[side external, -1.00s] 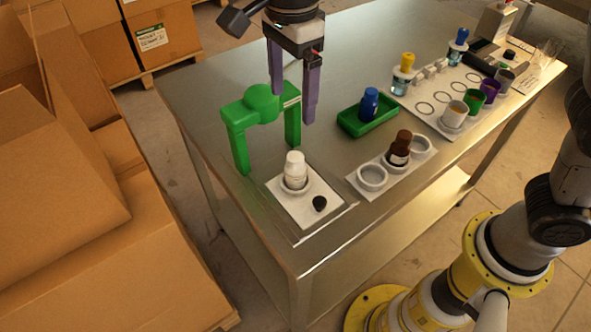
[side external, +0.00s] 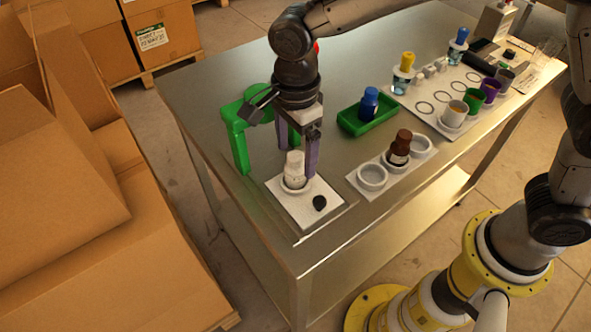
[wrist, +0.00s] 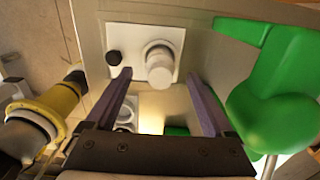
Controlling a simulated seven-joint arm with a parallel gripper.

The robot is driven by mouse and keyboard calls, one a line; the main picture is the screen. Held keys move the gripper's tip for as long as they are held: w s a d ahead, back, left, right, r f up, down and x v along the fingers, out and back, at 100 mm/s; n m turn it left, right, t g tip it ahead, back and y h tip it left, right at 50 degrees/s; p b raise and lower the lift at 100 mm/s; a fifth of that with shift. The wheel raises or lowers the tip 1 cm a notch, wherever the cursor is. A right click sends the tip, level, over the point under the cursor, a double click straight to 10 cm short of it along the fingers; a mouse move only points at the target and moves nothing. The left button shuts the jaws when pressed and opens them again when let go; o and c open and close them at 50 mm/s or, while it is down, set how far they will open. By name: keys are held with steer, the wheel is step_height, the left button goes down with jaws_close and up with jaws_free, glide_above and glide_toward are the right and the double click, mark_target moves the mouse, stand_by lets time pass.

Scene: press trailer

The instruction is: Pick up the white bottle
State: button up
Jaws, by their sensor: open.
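The white bottle (side external: 294,167) stands upright in a round holder on a white square plate (side external: 316,214) near the table's front left corner. In the wrist view the bottle (wrist: 159,68) shows from above, just beyond the fingertips and roughly between their lines. I cannot tell whether a finger touches the bottle.
A green arch-shaped stand (side external: 236,140) is close behind and left of my gripper. A small black cap (side external: 320,203) lies on the plate. To the right are a holder with a brown bottle (side external: 399,148) and a green tray (side external: 352,127) with a blue bottle (side external: 369,102).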

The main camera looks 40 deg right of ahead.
steer(key=shift+f, duration=0.75)
jaws_close()
